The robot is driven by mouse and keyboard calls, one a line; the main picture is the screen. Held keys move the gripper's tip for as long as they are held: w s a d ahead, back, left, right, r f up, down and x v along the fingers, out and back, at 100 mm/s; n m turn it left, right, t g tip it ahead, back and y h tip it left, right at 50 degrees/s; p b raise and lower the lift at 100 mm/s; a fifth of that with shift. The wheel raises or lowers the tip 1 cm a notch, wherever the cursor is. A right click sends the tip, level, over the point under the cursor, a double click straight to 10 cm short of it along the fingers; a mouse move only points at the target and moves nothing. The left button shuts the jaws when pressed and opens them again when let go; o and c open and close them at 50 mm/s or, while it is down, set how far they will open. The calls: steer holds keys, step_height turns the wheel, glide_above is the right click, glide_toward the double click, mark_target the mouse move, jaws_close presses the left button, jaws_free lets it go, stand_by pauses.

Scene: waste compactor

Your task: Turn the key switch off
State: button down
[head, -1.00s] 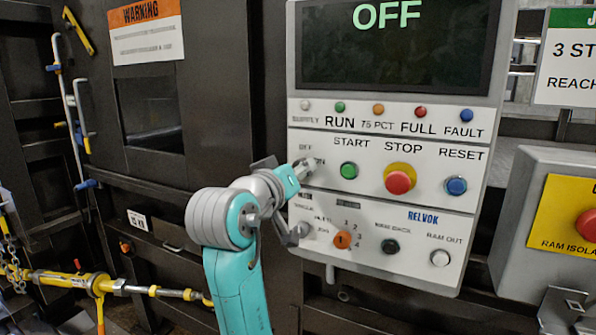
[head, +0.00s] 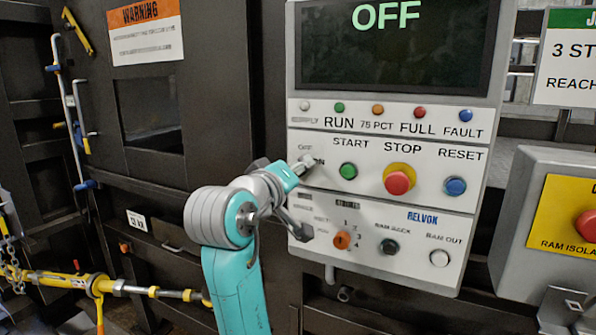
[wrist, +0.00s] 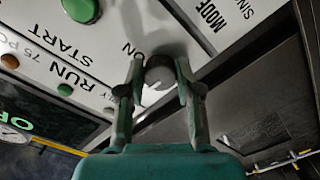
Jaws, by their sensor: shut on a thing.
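The key switch (wrist: 158,73) is a round grey knob with a pale pointer mark, on the white control panel (head: 390,290). In the wrist view it sits between the two fingers of my gripper (wrist: 157,88), which is shut on it. The "ON" label shows beside the knob there. In the head view my gripper (head: 303,165) reaches the panel's left edge at the OFF/ON labels and partly hides the switch. The display (head: 390,50) above reads "OFF" in green letters.
The green START button (head: 348,171), red STOP button (head: 397,182) and blue RESET button (head: 455,186) are to the right of the gripper. An orange selector (head: 342,240) is below. A grey box with a yellow plate (head: 565,222) stands at the far right.

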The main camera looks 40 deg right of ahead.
steer(key=c, duration=0.8)
jaws_free()
steer(key=shift+o, duration=0.2)
steer(key=shift+a, duration=0.1)
steer(key=v, duration=1.2)
steer(key=shift+w, duration=0.1)
